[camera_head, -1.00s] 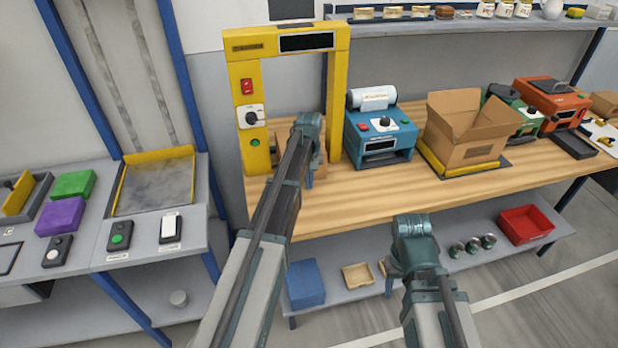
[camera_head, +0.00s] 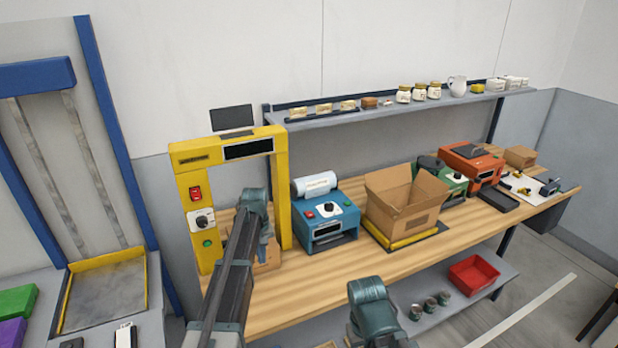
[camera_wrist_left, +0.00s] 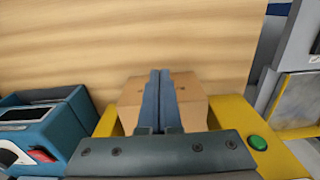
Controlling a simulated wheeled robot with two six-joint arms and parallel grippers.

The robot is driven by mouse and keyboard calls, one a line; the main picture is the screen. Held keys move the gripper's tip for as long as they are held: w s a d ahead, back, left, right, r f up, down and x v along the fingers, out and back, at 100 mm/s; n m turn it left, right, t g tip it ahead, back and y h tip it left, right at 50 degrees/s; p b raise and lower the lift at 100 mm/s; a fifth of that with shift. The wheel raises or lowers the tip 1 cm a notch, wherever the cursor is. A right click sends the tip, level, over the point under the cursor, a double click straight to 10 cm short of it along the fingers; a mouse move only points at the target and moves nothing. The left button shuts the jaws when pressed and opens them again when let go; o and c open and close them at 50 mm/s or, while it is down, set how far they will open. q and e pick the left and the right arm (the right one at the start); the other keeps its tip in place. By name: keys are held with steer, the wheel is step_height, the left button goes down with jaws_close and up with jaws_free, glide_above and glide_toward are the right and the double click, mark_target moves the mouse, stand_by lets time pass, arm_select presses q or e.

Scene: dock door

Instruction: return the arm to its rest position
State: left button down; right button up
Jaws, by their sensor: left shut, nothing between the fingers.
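My left arm reaches from the bottom of the head view into the yellow frame machine on the bench. My left gripper (camera_head: 266,236) is inside the opening of that frame, and its fingers are partly hidden by the wrist. In the left wrist view the two fingers (camera_wrist_left: 160,100) lie together, shut with nothing between them. A brown carton (camera_wrist_left: 130,108) is just beyond the fingers; whether they touch it I cannot tell. My right arm (camera_head: 368,305) shows at the bottom centre of the head view, and its fingers do not show.
The yellow frame (camera_head: 188,235) stands close around my left wrist. To its right on the wooden bench (camera_head: 300,290) are a blue machine (camera_head: 326,229), an open carton (camera_head: 400,212) and an orange machine (camera_head: 470,162). A red bin (camera_head: 474,273) is on the lower shelf.

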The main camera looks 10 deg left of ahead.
arm_select(q)
steer(key=s+d+f+m+b, duration=0.1)
steer(key=s+d+m, duration=0.4)
steer(key=s+d, duration=0.5)
steer(key=s+d+f+m+y+b, duration=0.1)
steer(key=s+d+m, duration=0.4)
steer(key=s+d, duration=0.6)
steer(key=s, duration=0.6)
steer(key=shift+s+m, duration=0.3)
steer(key=shift+s, duration=0.1)
